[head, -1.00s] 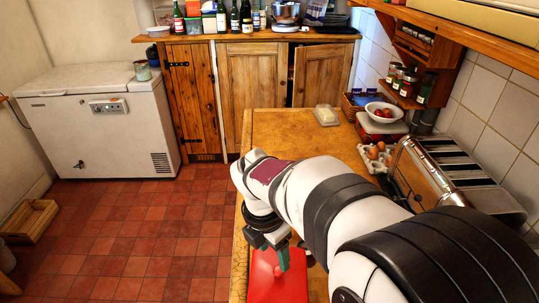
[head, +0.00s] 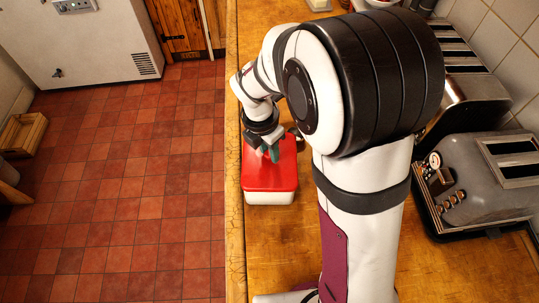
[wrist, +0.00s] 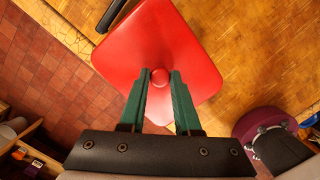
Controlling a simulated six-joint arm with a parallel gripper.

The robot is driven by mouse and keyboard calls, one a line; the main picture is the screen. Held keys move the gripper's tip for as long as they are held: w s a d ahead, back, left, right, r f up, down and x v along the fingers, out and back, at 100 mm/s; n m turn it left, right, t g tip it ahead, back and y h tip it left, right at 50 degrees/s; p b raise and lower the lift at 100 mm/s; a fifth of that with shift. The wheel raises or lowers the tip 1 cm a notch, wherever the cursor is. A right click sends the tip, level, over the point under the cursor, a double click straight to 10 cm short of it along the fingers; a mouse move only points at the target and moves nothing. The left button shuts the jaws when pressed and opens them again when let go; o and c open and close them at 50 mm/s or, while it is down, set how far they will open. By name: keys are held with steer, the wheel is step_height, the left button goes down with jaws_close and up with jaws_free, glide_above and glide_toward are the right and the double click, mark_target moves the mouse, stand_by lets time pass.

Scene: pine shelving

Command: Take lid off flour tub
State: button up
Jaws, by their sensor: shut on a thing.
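The flour tub (head: 268,199) is a white box on the wooden counter, close to its left edge. Its red lid (head: 270,178) sits on top, with only a strip of white showing below it at the near side. In the wrist view the lid (wrist: 150,35) has a round red knob (wrist: 160,77) in its middle and hides the tub. My gripper (head: 268,154) is at the lid from above. In the wrist view my gripper (wrist: 160,75) has its green fingers on both sides of the knob, shut on it.
The counter's left edge (head: 234,180) runs close beside the tub, with the tiled floor (head: 120,200) below. A grey toaster (head: 480,180) stands at the right. A dark object (head: 296,133) lies just behind the tub. Bare counter (head: 285,245) shows nearer than the tub.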

jaws_close()
steer(key=shift+r, duration=0.1)
steer(key=shift+r, duration=0.25)
steer(key=r, duration=0.4)
steer(key=shift+s+d, duration=0.1)
steer(key=shift+d, duration=0.25)
steer(key=s+d+r, duration=0.4)
steer(key=d+r, duration=0.2)
steer(key=d, duration=0.4)
steer(key=s+d+f+m, duration=0.2)
steer(key=s+d+f, duration=0.15)
steer(key=d, duration=0.55)
steer(key=s+d+f+m, duration=0.1)
steer(key=s+d+f, duration=0.1)
steer(key=d+f, duration=0.45)
steer(key=shift+g, duration=0.3)
steer(key=w+a+f, duration=0.1)
steer(key=w+f, duration=0.1)
steer(key=w+a+f, duration=0.1)
steer(key=w+a, duration=0.1)
steer(key=w, duration=0.1)
steer(key=w+a+f, duration=0.1)
steer(key=w+f, duration=0.1)
steer(key=w, duration=0.1)
steer(key=shift+w+a+f, duration=0.25)
steer(key=shift+a+f, duration=0.05)
steer(key=shift+m, duration=0.3)
step_height(320, 180, down, 4)
steer(key=shift+w+a+f, duration=0.1)
steer(key=shift+w+a, duration=0.05)
